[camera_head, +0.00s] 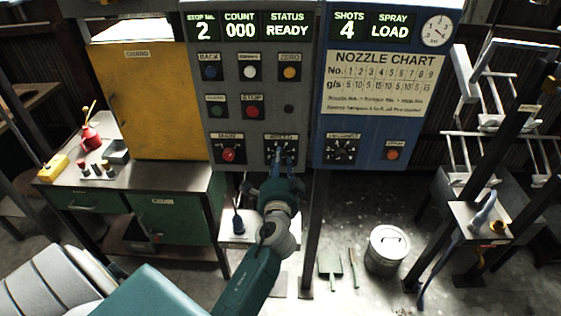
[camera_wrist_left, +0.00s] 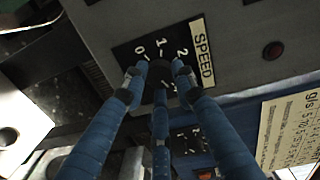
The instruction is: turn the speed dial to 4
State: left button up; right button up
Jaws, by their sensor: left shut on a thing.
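The speed dial's black plate (camera_head: 270,157) is at the bottom of the grey control panel in the head view, largely covered by my left gripper (camera_head: 283,158). In the left wrist view the plate (camera_wrist_left: 148,47) shows the marks 0, 1 and 2, beside a yellow SPEED label (camera_wrist_left: 203,55). My left gripper (camera_wrist_left: 159,78) is shut on the dark dial knob (camera_wrist_left: 159,70), with its blue fingers around it. The fingers hide the other marks and the knob's pointer, so I cannot tell the setting. My right gripper is not in view.
A red-knobbed dial (camera_head: 228,155) is left of the speed dial. The blue panel at right holds another black dial (camera_head: 342,150) and an orange button (camera_head: 392,154). Buttons, including a red STOP (camera_head: 253,111), sit above. A metal bin (camera_head: 387,250) stands on the floor.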

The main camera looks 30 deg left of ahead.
pick_arm(q)
jog(key=shift+w+r, duration=0.1)
jog(key=shift+r, duration=0.35)
jog(key=o, duration=1.2)
jog(key=shift+f, duration=0.15)
jog(key=shift+c, duration=0.2)
jog(key=v, duration=0.7)
jog(key=shift+d+f, duration=0.1)
jog(key=shift+f, duration=0.2)
